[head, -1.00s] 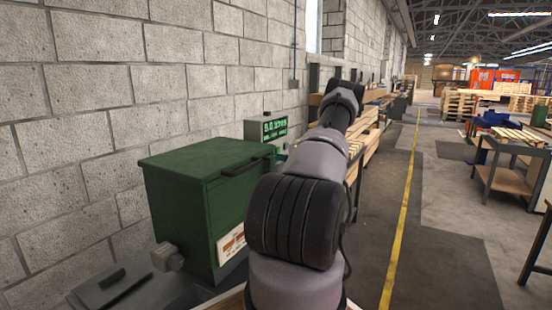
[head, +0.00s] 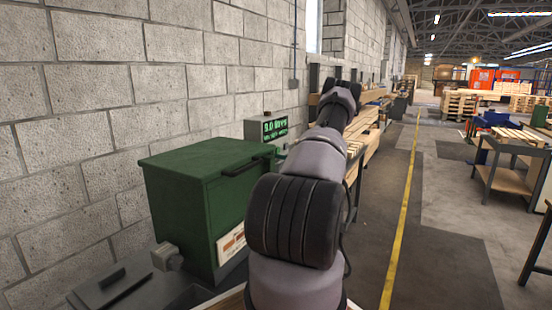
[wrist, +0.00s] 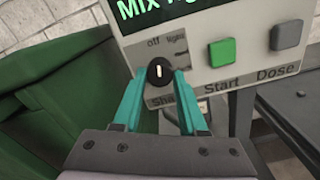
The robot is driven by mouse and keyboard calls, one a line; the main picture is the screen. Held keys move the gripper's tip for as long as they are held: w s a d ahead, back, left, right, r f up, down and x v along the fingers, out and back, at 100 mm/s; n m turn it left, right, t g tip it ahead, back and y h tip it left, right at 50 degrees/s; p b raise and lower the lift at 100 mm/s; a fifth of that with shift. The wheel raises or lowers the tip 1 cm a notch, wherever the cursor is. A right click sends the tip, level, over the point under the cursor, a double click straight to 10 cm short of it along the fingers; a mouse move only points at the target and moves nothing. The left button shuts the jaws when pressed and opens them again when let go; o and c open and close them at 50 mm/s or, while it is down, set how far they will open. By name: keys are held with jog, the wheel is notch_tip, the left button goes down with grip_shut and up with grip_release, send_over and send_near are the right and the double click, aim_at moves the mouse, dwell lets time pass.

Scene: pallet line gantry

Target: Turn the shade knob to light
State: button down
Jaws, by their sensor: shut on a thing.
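The shade knob (wrist: 158,66) is a small round black knob with a white pointer mark, on a grey label plate on the front of the control box (wrist: 200,82). Further words are partly hidden behind the right finger. My gripper (wrist: 160,75) has its two teal fingers shut on the knob, one on each side. In the head view, the control box (head: 255,129) stands by the wall, and my arm hides the knob and fingers.
A green display (wrist: 150,8) above the knob begins with "Mix". A green Start button (wrist: 222,51) and a grey Dose button (wrist: 287,34) are to the right of the knob. A green lidded bin (head: 185,205) stands close on the left. The aisle on the right is clear.

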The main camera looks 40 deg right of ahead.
jog(key=m, duration=0.5)
jog(key=shift+d, duration=0.1)
jog(key=shift+m, duration=0.4)
jog(key=shift+c, duration=2.2)
grip_release()
jog(key=v, duration=1.1)
jog(key=shift+f, duration=0.1)
